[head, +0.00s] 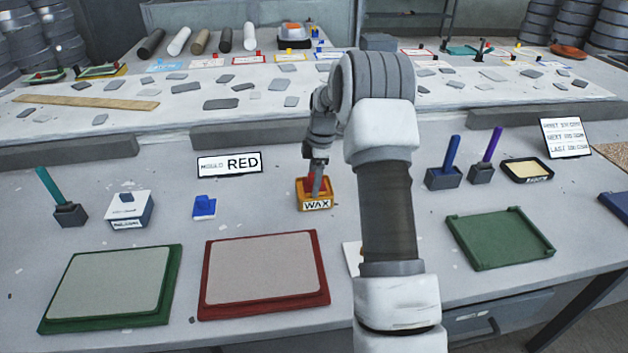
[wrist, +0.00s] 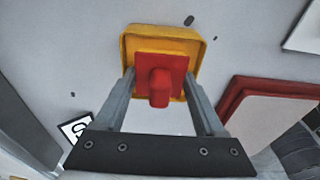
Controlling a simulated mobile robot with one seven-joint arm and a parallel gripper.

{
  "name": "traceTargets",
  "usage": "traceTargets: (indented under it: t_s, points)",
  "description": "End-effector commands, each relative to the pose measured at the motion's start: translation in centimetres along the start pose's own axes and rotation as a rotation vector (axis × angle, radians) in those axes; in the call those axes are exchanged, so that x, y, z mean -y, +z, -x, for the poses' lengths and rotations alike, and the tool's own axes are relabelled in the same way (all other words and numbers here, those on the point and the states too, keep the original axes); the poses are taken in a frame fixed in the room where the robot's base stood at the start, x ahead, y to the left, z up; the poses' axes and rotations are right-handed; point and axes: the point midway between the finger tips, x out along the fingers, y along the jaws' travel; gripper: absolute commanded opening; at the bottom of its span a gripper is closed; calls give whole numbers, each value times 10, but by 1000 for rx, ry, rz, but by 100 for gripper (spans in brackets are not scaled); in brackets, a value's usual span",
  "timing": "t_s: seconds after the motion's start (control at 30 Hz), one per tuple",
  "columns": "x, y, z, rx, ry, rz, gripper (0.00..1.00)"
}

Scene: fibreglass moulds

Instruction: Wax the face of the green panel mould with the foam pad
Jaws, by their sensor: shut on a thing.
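The green panel mould (head: 158,305) lies at the front left, a green frame around a pale grey face. The yellow-orange wax tin (head: 317,205), labelled WAX, stands mid-table behind the red panel mould. My gripper (wrist: 160,78) points down at the tin, its fingers on both sides of a red pad with a raised grip (wrist: 160,88), which appears to be the foam pad. The pad sits within the tin's rim (wrist: 160,32); whether its underside touches wax is hidden. In the head view my gripper (head: 317,184) is partly behind my arm.
The red panel mould (head: 322,300) lies just right of the green one. A sign reading MOULD RED (head: 230,164) stands behind. A green tray (head: 500,238) lies right, below upright-handled tools (head: 443,178).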

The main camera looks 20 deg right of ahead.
Motion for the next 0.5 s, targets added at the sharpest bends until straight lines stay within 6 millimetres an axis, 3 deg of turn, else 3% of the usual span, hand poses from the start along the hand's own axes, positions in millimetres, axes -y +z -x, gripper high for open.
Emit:
traceTargets:
  t_s: [0.5]
  points:
    - [0, -5, 40, -1, -1, 0, 27]
